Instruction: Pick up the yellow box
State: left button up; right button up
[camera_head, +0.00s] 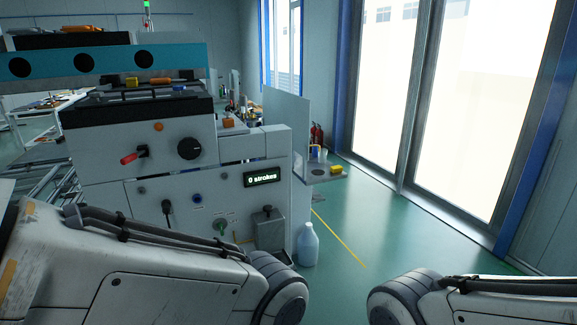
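Another small yellow block (132,82) sits on the machine's upper deck, left of centre. I cannot tell from this view which is the task's yellow box. Both are small and far from my arms. My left arm crosses the lower left and my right arm enters at the lower right. Both grippers are out of the picture, so their state is hidden.
A panel machine (150,150) with a red lever (129,158), black knob (190,148) and "0 strokes" display (262,178) fills the left. A pale bottle (308,245) stands on the floor beside it. Green floor (400,245) is clear towards the windows.

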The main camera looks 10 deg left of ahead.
aim_at(132, 82)
jog(key=u, duration=0.75)
jog(key=i, duration=1.4)
jog(key=u, duration=1)
